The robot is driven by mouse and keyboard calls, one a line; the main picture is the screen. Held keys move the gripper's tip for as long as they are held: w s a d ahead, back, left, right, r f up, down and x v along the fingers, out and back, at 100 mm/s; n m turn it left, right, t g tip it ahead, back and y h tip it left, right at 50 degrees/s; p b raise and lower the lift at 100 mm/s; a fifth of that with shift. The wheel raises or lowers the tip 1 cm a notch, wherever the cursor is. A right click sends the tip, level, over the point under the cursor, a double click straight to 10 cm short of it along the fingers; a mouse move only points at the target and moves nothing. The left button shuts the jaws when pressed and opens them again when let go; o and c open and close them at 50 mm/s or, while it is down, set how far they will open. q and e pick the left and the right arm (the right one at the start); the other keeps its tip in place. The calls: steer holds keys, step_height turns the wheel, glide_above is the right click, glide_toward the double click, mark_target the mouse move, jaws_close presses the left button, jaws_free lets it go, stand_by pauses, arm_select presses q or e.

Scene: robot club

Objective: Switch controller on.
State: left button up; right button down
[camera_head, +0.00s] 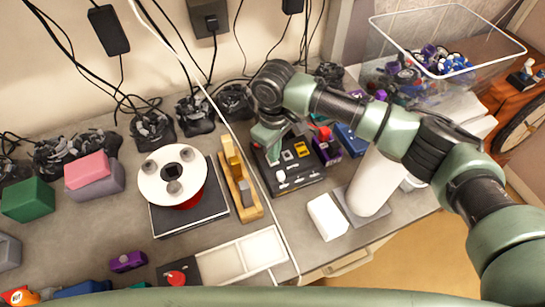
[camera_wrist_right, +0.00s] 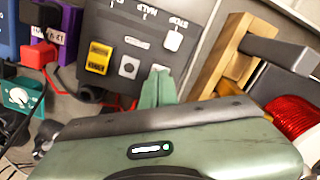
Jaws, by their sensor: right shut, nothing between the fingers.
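The controller (camera_head: 288,184) is a dark box on the workbench, right of centre in the head view. Its panel carries yellow and white switches and buttons. My left gripper is out of view.
A wooden block piece (camera_head: 238,180) and a turntable-like white disc (camera_head: 173,174) stand left of the controller. A white cylinder (camera_head: 372,180) and purple and blue boxes (camera_head: 350,140) are on the right. A clear bin (camera_head: 445,75) of parts sits at back right. Cables hang behind.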

steer(key=shift+f+b, duration=0.35)
steer(key=shift+f, duration=0.65)
stand_by(0.9)
steer(key=shift+s+r, duration=0.1)
steer(key=shift+r+p, duration=0.8)
steer(key=shift+p, duration=0.3)
step_height(320, 180, up, 5)
steer(key=p, duration=0.5)
steer(key=shift+r+p, duration=0.15)
steer(key=shift+p, duration=0.2)
